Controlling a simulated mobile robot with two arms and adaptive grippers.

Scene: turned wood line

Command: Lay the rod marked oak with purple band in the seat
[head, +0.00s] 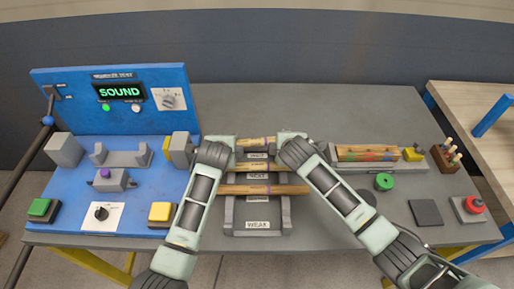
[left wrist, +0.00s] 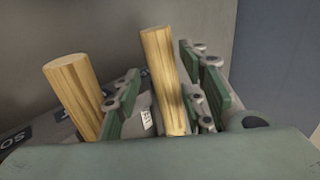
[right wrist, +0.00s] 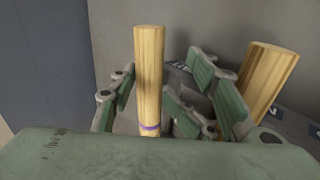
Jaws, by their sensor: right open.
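The farthest pale wooden rod (head: 256,142) lies across the back of the grey rack. In the right wrist view this rod (right wrist: 149,75) runs between my right jaws and carries a purple band. My right gripper (head: 288,138) is open around its right part, pads apart from the wood. My left gripper (head: 226,142) is open around its left part; the rod (left wrist: 163,75) also shows between the left jaws. The front rod (head: 250,189) also seems to have a purple mark; no oak marking is readable. A grey cradle (head: 122,158), apparently the seat, stands empty on the blue tester.
A middle rod (head: 252,167) lies between the other two; the front rack label (head: 257,225) reads WEAK. The blue tester's display (head: 120,92) reads SOUND.

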